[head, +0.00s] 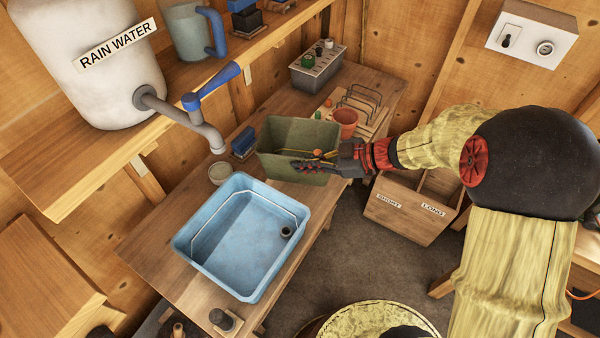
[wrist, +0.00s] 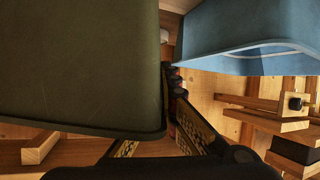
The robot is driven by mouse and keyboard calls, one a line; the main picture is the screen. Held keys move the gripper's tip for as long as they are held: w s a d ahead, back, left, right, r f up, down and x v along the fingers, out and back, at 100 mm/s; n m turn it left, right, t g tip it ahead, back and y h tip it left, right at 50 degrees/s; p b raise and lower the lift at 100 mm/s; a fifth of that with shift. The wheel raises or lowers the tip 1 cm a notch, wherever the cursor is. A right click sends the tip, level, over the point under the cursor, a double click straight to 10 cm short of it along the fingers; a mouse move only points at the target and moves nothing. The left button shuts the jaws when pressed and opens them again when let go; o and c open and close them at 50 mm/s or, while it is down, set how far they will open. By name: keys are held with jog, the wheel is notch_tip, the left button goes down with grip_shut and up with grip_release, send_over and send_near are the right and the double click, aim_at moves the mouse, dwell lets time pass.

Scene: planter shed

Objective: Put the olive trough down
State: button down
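The olive trough (head: 284,137) is upright over the bench, behind the blue basin and near its back edge. My gripper (head: 308,164) reaches in from the right, with its dark, red-marked fingers at the trough's near wall. It appears shut on that wall. In the wrist view the trough (wrist: 80,65) fills the left side, and one finger of my gripper (wrist: 176,88) shows along its edge. The other finger is mostly hidden by the trough. I cannot tell whether the trough's base touches the bench.
The blue basin (head: 228,262) takes up the front of the wooden bench (head: 160,235). A round pale dish (head: 221,173) and a blue block (head: 243,143) stand left of the trough. A terracotta pot (head: 346,121), wire rack (head: 360,104) and grey box (head: 317,68) stand behind it.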

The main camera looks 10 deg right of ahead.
aim_at(300, 174)
jog(key=shift+w+a+f, duration=0.2)
jog(key=shift+w+f, duration=0.05)
jog(key=shift+f, duration=0.1)
jog(key=shift+w+a+f+b, duration=0.15)
jog(key=shift+f+b, duration=0.55)
jog(key=shift+f, duration=1)
jog(key=shift+f+b, duration=0.15)
jog(key=shift+b, duration=0.15)
jog(key=c, duration=2)
grip_release()
jog(key=shift+c, duration=0.2)
